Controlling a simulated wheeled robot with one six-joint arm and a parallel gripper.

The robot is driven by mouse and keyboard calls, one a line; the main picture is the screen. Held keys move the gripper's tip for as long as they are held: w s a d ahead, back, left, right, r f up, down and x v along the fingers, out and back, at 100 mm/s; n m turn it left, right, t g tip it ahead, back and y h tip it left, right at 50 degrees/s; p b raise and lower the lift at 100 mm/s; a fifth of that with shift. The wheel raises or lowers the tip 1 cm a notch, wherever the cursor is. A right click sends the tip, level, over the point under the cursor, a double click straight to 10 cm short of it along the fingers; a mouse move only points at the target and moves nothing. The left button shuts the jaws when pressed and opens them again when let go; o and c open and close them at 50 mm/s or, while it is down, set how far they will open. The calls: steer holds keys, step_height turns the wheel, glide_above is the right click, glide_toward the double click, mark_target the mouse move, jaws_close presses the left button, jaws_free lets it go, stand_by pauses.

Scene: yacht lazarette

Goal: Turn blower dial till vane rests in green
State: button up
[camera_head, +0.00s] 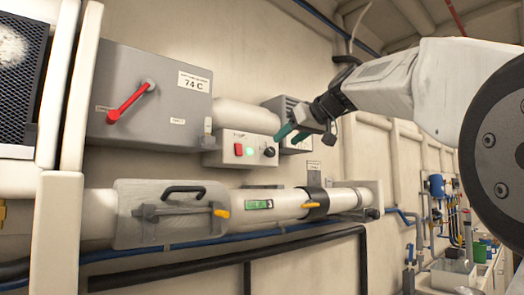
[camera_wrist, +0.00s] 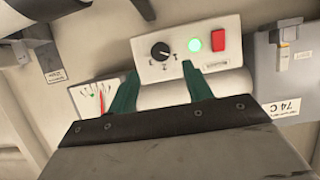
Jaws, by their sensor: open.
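The blower dial is a black knob (camera_head: 270,152) on a pale control box, right of a lit green lamp (camera_head: 250,151) and a red switch (camera_head: 239,149). The wrist view shows it upside down, with the dial (camera_wrist: 160,50) having a white pointer line and markings. My gripper (camera_head: 292,133) is open and empty, up and right of the dial, apart from it. In the wrist view the teal fingers of my gripper (camera_wrist: 160,90) stand apart below the dial. A white gauge (camera_wrist: 84,103) shows a red vane (camera_wrist: 102,101) and a small green mark; their exact overlap is too small to tell.
A grey box (camera_head: 150,105) with a red lever (camera_head: 130,103) and a 74 C label is left of the control box. A white pipe (camera_head: 275,205) with a latched hatch runs below.

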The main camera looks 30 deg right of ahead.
mark_target(272, 151)
steer(key=x, duration=0.7)
steer(key=shift+a+f, duration=0.1)
steer(key=c, duration=1)
